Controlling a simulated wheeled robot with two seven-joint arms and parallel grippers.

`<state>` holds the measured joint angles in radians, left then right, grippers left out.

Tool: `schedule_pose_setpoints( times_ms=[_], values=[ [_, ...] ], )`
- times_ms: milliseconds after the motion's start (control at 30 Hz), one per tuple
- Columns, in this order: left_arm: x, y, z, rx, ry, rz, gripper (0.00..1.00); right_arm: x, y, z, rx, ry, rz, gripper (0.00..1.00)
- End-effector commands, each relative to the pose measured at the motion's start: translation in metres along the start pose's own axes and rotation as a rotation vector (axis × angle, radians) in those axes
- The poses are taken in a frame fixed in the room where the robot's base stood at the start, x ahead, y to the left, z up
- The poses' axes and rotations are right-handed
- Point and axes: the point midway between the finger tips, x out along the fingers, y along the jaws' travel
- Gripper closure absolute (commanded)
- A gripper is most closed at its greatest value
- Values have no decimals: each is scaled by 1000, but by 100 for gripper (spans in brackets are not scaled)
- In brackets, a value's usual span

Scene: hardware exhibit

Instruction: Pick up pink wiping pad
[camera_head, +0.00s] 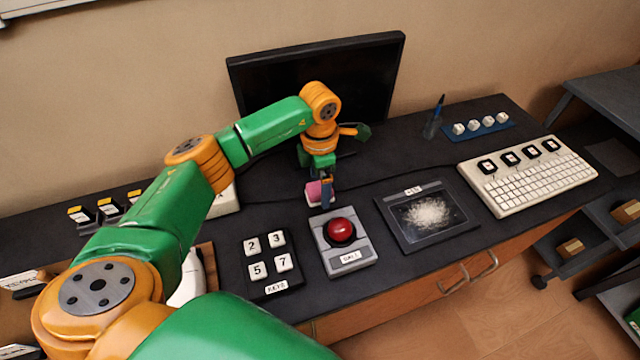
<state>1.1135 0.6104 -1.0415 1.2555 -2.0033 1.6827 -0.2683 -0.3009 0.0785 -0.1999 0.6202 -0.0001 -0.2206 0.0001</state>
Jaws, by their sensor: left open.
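The pink wiping pad (314,192) is a small pink block with a pale lower part. It sits on the dark desk top behind the red button box, in front of the monitor. My left gripper (326,190) points down right at the pad, its fingers at the pad's right side and partly covering it. The gripper is open, and I cannot tell whether a finger touches the pad. My right gripper does not show.
A red button (340,231) on a grey box stands just in front of the pad. A monitor (370,80), keyboard (528,174) and pen stand (433,124) are farther back or right.

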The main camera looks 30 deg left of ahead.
Motion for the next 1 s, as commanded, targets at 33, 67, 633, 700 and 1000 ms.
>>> schedule_pose_setpoints(
  times_ms=[33,67,633,700,1000],
  values=[
    [7,0,-1,-2,3,-3,3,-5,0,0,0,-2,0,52],
    [12,0,-1,-1,3,-3,3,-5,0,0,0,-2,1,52],
    [23,0,0,0,-1,1,78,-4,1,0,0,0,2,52],
    [23,0,0,0,-1,1,92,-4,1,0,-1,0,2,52],
    [16,1,0,1,-2,2,92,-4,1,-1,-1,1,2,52]
  ],
)
